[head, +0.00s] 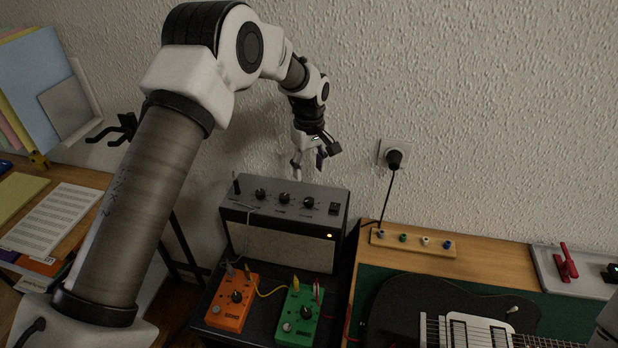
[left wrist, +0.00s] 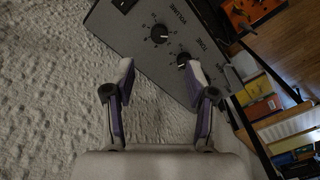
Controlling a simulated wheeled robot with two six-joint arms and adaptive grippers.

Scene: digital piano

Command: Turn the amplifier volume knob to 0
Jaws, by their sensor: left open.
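The amplifier (head: 277,249) is a dark box with a grey top panel against the wall. Its volume knob (left wrist: 160,33) is black, beside the printed word VOLUME in the left wrist view. The tone knob (left wrist: 184,60) sits beside it. In the head view the volume knob (head: 308,202) is nearest the power switch (head: 334,208). The knob's exact setting is too small to read. My left gripper (head: 308,168) is open and empty above the back of the panel, apart from the knobs. Its spread fingers (left wrist: 160,76) also show in the left wrist view. My right gripper is out of view.
An orange pedal (head: 232,302) and a green pedal (head: 298,316) with cables stand before the amplifier. A black plug (head: 394,158) is in the wall socket, its cord hanging right of the amplifier. A dark guitar (head: 400,305) lies on the bench at right.

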